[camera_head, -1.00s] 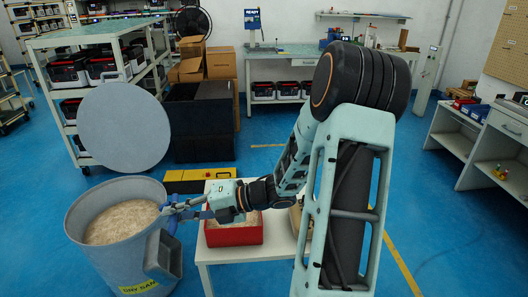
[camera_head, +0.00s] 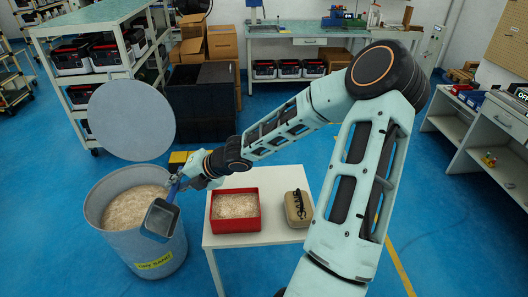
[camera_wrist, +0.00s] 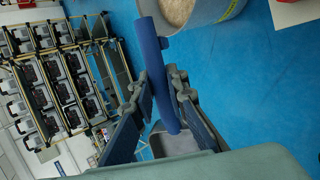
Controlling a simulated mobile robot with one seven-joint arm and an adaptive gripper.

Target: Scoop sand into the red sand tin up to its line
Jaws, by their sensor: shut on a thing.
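My gripper (camera_head: 188,184) is shut on the blue handle (camera_wrist: 155,70) of a grey scoop (camera_head: 160,217). The scoop hangs in front of the right rim of the grey sand bin (camera_head: 165,262); its pan also shows in the wrist view (camera_wrist: 176,143). I cannot tell whether the pan holds sand. Pale sand (camera_head: 132,207) fills much of the bin. The red sand tin (camera_head: 237,226) stands on a small white table, right of my gripper, with a broad bed of sand (camera_head: 236,206) inside. I cannot make out its line.
The white table (camera_head: 262,238) also carries a tan case (camera_head: 298,207) with a dark handle, right of the tin. A round grey lid (camera_head: 131,120) stands upright behind the bin. Dark crates (camera_head: 205,110) and shelving are farther back. Blue floor is open to the right.

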